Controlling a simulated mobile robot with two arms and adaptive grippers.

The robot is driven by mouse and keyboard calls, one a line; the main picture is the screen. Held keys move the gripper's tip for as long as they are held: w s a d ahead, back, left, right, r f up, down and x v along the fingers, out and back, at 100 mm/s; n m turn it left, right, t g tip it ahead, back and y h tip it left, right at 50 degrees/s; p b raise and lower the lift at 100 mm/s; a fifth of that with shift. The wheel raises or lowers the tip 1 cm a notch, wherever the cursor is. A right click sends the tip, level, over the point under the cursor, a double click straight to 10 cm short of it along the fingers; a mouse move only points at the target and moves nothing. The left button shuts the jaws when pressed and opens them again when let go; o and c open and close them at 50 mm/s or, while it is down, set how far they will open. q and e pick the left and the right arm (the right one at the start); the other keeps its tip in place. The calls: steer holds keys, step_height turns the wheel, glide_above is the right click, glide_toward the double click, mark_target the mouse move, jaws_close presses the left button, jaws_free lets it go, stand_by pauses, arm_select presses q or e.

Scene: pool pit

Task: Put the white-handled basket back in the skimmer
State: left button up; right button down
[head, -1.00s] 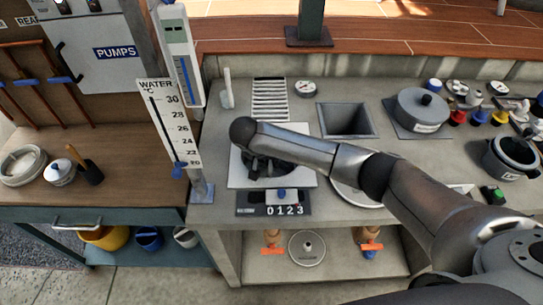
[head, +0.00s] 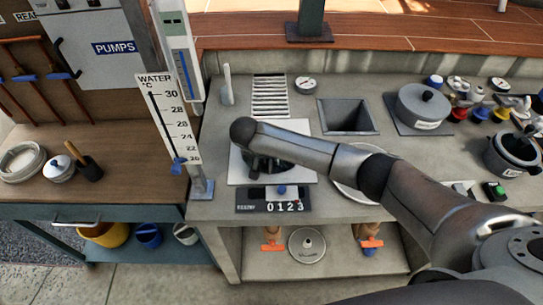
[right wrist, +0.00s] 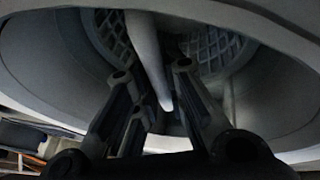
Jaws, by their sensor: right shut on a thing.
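My right gripper (right wrist: 160,105) is shut on the white handle (right wrist: 148,50) of the basket, which runs between its fingers in the right wrist view. The basket's grey lattice (right wrist: 215,50) shows behind the fingers, inside a round pale rim (right wrist: 285,30). In the head view my right gripper (head: 268,165) points down over the round opening of the white square skimmer plate (head: 305,172). My forearm and hand hide most of the opening and the basket there. How deep the basket sits cannot be told. My left gripper is not in view.
A square dark pit (head: 347,117) and a lidded grey pot (head: 423,106) stand behind and right. A dark pot (head: 512,155) is far right. A thermometer board (head: 170,118) rises at left.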

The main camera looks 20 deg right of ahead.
steer(key=shift+f, duration=0.25)
stand_by(0.4)
steer(key=c, duration=1.3)
jaws_free()
steer(key=shift+o, duration=0.2)
steer(key=shift+r, duration=0.1)
steer(key=shift+r+p, duration=2.45)
steer(key=shift+p, duration=0.3)
step_height(320, 180, up, 4)
steer(key=p, duration=0.4)
steer(key=shift+p, duration=0.3)
